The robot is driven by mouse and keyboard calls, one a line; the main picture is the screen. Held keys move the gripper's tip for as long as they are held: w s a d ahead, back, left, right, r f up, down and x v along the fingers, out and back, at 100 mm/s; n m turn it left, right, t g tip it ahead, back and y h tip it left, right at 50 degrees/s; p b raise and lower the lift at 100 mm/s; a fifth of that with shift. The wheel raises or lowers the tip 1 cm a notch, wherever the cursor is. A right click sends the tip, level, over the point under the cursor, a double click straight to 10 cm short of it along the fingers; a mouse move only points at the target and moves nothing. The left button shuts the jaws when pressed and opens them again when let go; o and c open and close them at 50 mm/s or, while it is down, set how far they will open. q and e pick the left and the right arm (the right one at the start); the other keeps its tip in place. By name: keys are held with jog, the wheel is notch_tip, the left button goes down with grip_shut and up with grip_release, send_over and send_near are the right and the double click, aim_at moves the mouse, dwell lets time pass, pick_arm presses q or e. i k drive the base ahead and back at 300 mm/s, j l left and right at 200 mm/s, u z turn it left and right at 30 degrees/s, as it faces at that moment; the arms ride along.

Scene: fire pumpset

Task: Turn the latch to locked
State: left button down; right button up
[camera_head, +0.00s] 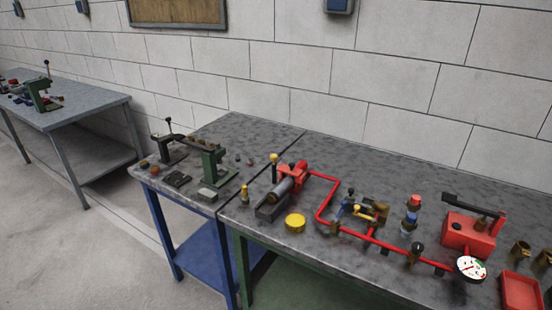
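A pumpset of parts sits on the grey-topped workbench (345,153). A red pipe (325,205) runs from a grey cylinder with a red end (285,189) to a round white dial gauge (471,268). A brass and blue valve assembly (366,210) stands midway along the pipe. A red box-shaped unit (467,234) with a black lever (472,205) on top stands at the right. I cannot tell which of these small parts is the latch, nor its position. Neither of my grippers is in view.
A yellow round cap (295,222), a red-topped blue fitting (410,216) and a red tray (520,291) are also on the bench. A green clamp-like tool (214,167) stands on the adjoining blue-legged table. Another table (85,110) is at far left. The bench's back area is clear.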

aim_at(276, 158)
jog(key=i+l+u, duration=0.15)
jog(key=i+u, duration=0.25)
jog(key=i+l+u, duration=0.4)
jog(key=i+j, duration=0.05)
jog(key=j, duration=0.05)
